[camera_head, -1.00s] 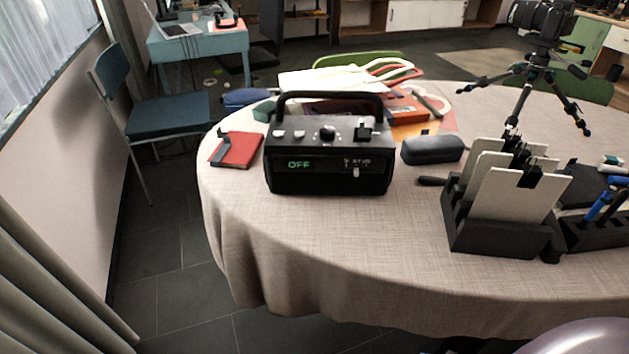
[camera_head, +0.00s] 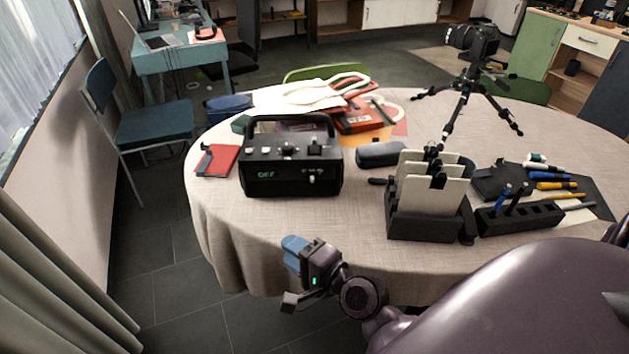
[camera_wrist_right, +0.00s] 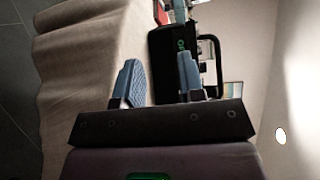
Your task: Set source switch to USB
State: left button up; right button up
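A black radio-like box (camera_head: 291,180) with a carrying handle stands on the round table. Its green display (camera_head: 266,175) reads OFF. On the right of its front face is a small white slide switch (camera_head: 311,179) under tiny labels; its exact setting is too small to read. Knobs and buttons sit along its top. My right gripper (camera_head: 294,254), with blue fingertips, is in front of and below the box, near the table's front edge, touching nothing. In the right wrist view its fingers (camera_wrist_right: 160,80) are apart and empty, with the box (camera_wrist_right: 175,50) sideways beyond them. My left gripper is not in view.
A red notebook (camera_head: 216,160) lies left of the box. A dark case (camera_head: 381,154) and a black rack with white panels (camera_head: 424,222) stand to the right. Papers and books (camera_head: 300,97) lie behind. The cloth (camera_head: 255,223) in front of the box is clear.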

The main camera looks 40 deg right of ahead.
jog(key=w+d+r+m+t+h, duration=0.25)
jog(key=w+d+m+h, duration=0.3)
jog(key=m, duration=0.65)
jog(key=m+g+h, duration=0.4)
jog(key=m+h, duration=0.5)
jog(key=m, duration=0.5)
send_near(312, 180)
jog(key=x, duration=0.9)
jog(key=shift+r, duration=0.1)
grip_shut()
